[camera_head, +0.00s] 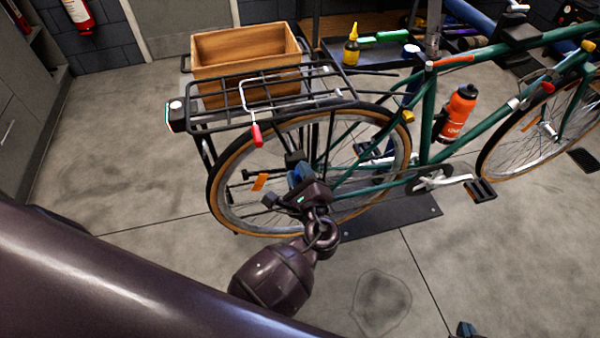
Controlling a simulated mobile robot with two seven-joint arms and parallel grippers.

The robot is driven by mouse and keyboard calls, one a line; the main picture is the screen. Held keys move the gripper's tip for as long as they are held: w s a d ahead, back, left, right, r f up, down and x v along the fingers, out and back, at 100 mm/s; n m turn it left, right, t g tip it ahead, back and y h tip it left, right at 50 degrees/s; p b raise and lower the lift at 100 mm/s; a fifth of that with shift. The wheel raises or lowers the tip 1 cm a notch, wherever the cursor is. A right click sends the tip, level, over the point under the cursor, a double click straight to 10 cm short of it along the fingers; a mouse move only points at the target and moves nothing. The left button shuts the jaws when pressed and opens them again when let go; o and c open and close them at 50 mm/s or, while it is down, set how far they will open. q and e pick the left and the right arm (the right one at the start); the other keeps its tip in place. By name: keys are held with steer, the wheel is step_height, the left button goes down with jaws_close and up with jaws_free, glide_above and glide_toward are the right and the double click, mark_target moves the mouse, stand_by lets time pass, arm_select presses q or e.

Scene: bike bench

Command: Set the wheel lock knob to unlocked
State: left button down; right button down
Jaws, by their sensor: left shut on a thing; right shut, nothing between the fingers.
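The teal bicycle (424,110) stands with its rear wheel (213,190) in front of me. My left gripper (300,172) reaches in from below to the hub area of this wheel. Its blue-tipped fingers are shut on a small part there, which appears to be the wheel lock knob. The fingers and gripper body hide the knob, so its setting cannot be read. Only a sliver of my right gripper (466,329) shows at the bottom edge, away from the bicycle. It is shut and empty.
A black rear rack (262,95) with a hanging red-handled piece (257,135) sits above the wheel. A wooden crate (240,50) is on or behind it. A dark bench (372,55) holds a yellow bottle (351,46). The front floor is clear.

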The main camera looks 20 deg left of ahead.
arm_select(q)
steer(key=shift+s+d, duration=0.15)
steer(key=shift+s, duration=0.05)
steer(key=p+v, duration=0.1)
steer(key=v, duration=0.4)
steer(key=c, duration=0.9)
jaws_free()
steer(key=shift+s, duration=0.1)
